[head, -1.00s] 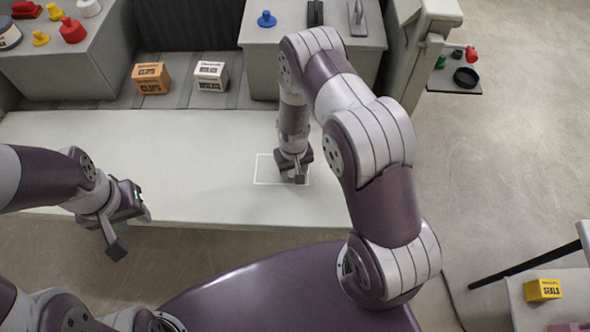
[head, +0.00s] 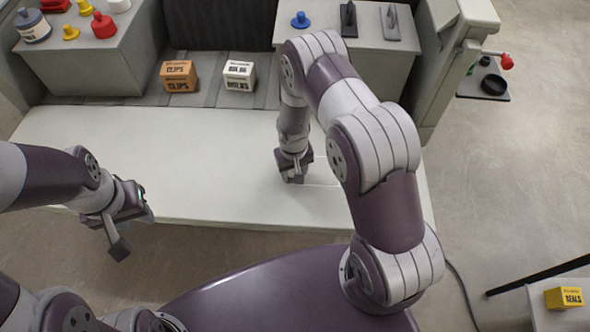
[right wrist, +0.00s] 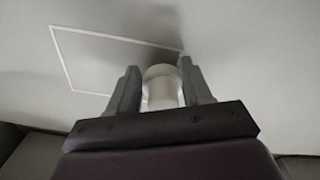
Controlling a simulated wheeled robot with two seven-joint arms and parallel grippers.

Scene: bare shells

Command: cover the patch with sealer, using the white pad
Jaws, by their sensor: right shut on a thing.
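The patch is a thin white outlined rectangle on the pale bench top. It shows partly behind my right arm in the head view (head: 323,175) and at upper left in the right wrist view (right wrist: 105,62). Its inside looks a little greyer than the bench; I cannot tell sealer from shadow. My right gripper (head: 293,176) is shut on a pale, rounded piece, the white pad (right wrist: 162,86), at the patch's left side in the head view. I cannot tell whether the pad touches the surface. My left gripper (head: 134,232) is open and empty, off the bench's front edge.
A clips box (head: 179,76) and a white box (head: 239,76) stand behind the bench (head: 80,145). Stamp-like tools and coloured knobs sit on the cabinets at the back. A yellow seals box (head: 564,298) is at lower right. The bench's left part is clear.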

